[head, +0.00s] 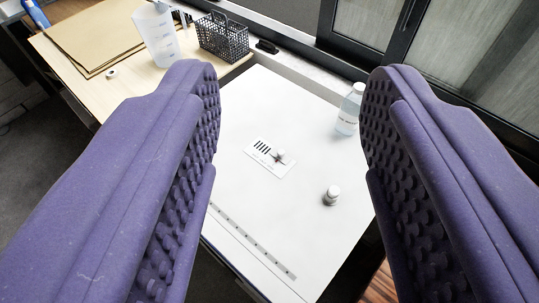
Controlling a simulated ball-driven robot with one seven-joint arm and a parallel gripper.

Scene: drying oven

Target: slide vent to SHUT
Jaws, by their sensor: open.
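The vent (262,151) is a small white plate with dark slots, lying on the white top of the oven (240,205). A small light knob (279,155) sits toward the plate's right end, beside a small reddish mark. The lettering on the plate is too small to read. My gripper (290,100) is open and empty, its two purple, studded fingers large in the foreground. The vent shows in the gap between the fingers, farther off and touched by neither.
A small white-capped bottle or knob (332,195) and a clear labelled bottle (350,110) stand on the white top to the right. A wooden table behind holds a jug (157,38), a black basket (222,37) and brown folders (95,38). A window frame borders the back right.

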